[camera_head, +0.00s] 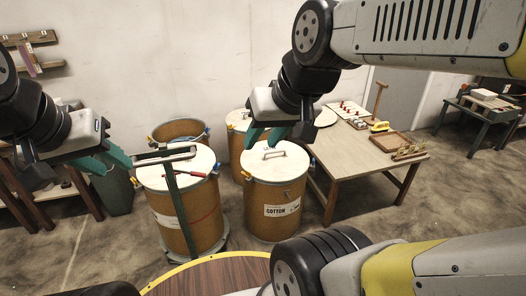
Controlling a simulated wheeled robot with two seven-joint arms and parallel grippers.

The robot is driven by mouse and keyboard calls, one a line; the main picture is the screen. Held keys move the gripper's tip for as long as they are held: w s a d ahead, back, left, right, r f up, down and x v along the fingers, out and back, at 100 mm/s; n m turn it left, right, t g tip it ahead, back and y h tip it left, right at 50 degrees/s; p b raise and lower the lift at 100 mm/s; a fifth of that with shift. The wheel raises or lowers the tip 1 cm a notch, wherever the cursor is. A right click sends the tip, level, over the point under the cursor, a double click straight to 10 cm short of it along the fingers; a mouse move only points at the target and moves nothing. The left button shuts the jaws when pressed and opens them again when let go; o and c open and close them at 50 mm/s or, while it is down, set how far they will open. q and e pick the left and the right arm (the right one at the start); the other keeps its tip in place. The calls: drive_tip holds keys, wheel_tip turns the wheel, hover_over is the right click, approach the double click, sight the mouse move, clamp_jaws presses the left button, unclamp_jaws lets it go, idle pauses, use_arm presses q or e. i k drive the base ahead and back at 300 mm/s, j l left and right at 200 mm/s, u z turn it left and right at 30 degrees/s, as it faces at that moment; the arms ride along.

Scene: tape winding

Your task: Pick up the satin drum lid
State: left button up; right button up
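Several brown drums stand on the floor. The front right drum (274,205) reads COTTON and has a white lid (283,165) with a metal handle (273,153). The front left drum (187,220) has a white lid (163,179); its label is too small to read. I see no drum I can read as satin. My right gripper (266,136) is above the cotton drum's lid, its teal fingers apart and nothing seen between them. My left gripper (118,165) is left of the front left drum, near a bar; its finger gap is unclear.
A T-shaped handle (167,156) on a post rises before the front left drum. More drums (180,130) stand behind. A wooden table (366,146) with tools is to the right. A green bin (113,195) is at left. A yellow-rimmed round wooden surface (215,274) is in front.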

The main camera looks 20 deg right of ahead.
sight(288, 161)
drive_tip(key=i+l+u, duration=0.25)
drive_tip(key=l, duration=0.4)
drive_tip(key=i+l+u, duration=0.2)
drive_tip(key=l, duration=0.5)
drive_tip(key=i+l+u, duration=0.25)
drive_tip(key=l, duration=0.45)
drive_tip(key=l+u, duration=0.2)
drive_tip(key=l, duration=0.55)
drive_tip(key=l+u, duration=0.25)
drive_tip(key=l, duration=0.5)
drive_tip(key=i, duration=0.05)
